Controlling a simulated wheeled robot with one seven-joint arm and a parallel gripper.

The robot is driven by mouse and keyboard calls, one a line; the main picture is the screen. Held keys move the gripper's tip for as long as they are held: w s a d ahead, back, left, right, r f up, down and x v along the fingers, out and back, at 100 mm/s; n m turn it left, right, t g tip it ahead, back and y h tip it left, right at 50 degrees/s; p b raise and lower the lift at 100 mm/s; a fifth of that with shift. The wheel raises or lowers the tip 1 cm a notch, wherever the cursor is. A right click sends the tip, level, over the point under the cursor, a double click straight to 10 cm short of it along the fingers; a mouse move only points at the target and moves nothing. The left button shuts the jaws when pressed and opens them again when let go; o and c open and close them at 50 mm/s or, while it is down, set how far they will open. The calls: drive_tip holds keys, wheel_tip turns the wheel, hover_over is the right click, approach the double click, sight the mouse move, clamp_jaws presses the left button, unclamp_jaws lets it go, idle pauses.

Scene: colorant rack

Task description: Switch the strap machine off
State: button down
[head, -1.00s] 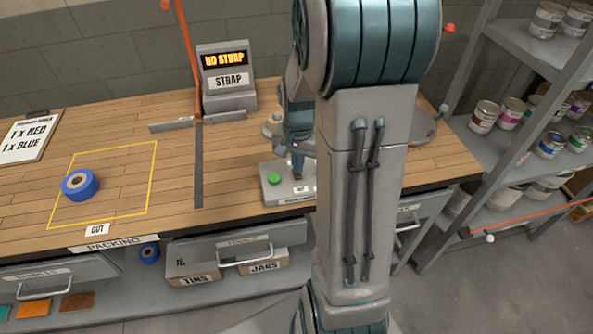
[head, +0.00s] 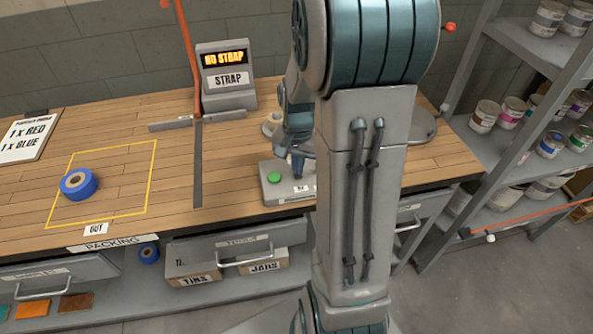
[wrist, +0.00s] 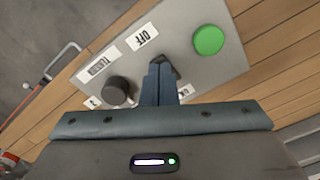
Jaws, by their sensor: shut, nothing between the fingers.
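The grey control box (head: 274,194) sits on the bench near its front edge. In the wrist view its plate (wrist: 215,78) carries a green button (wrist: 208,40), a black knob (wrist: 117,90), an OFF label (wrist: 142,37) and a partly covered ON label (wrist: 184,91). A dark switch lever (wrist: 172,68) shows between the OFF and ON labels, mostly hidden by my fingers. My gripper (wrist: 160,70) is shut and empty, its tips at the lever; contact cannot be told. In the head view my gripper (head: 298,176) is over the box. The strap machine's display unit (head: 227,78) reads NO STRAP.
A blue strap roll (head: 79,184) lies in the yellow outline at left. An orange post (head: 187,50) rises beside the display. A round grey plate (head: 423,126) is partly behind my arm. Shelves of paint tins (head: 515,110) stand at right.

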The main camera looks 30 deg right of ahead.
drive_tip(key=shift+f+b, duration=0.45)
drive_tip(key=shift+f, duration=0.1)
drive_tip(key=shift+r+p, duration=2.65)
drive_tip(key=shift+r, duration=0.85)
